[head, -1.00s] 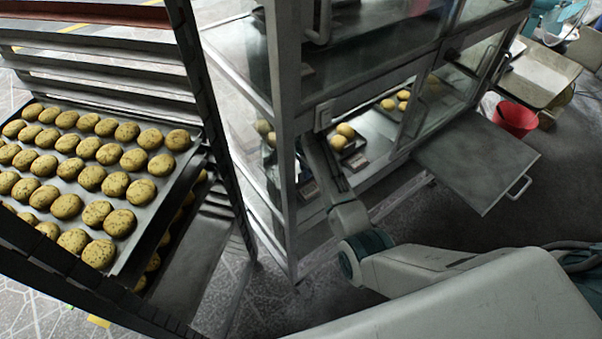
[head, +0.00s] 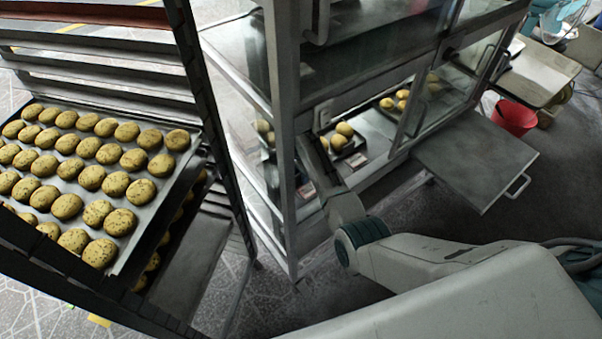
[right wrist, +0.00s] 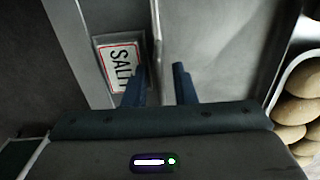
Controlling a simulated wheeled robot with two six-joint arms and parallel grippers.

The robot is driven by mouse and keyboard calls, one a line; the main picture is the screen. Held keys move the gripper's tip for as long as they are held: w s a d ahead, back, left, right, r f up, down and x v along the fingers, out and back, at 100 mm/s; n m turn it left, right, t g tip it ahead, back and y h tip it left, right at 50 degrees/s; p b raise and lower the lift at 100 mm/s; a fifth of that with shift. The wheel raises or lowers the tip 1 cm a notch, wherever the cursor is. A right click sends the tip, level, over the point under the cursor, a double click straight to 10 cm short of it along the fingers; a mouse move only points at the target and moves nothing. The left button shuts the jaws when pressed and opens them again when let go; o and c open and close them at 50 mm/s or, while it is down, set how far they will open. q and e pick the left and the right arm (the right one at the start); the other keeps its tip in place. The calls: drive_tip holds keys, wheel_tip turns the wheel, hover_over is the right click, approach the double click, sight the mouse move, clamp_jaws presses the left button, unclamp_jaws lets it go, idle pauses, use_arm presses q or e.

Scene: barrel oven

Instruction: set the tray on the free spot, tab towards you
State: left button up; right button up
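A small dark tray (head: 354,149) with round buns stands inside the glass cabinet, with a small label at its front. Another tray with buns (head: 388,104) sits farther back. In the right wrist view, a tray rim (right wrist: 281,84) with buns lies at the right edge. Beside the left finger is a red-framed card reading SALT (right wrist: 117,66). A bare grey surface (right wrist: 215,40) lies ahead of the fingers. My left gripper is out of view.
The cabinet's front post (head: 284,130) stands close beside my right arm. A rack at left holds a large tray (head: 155,195) of seeded buns. A grey flap with a handle (head: 478,160) juts out at right, near a red bucket (head: 515,117).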

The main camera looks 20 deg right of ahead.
wheel_tip(320, 180, up, 12)
drive_tip(key=shift+r, duration=0.15)
idle(0.7)
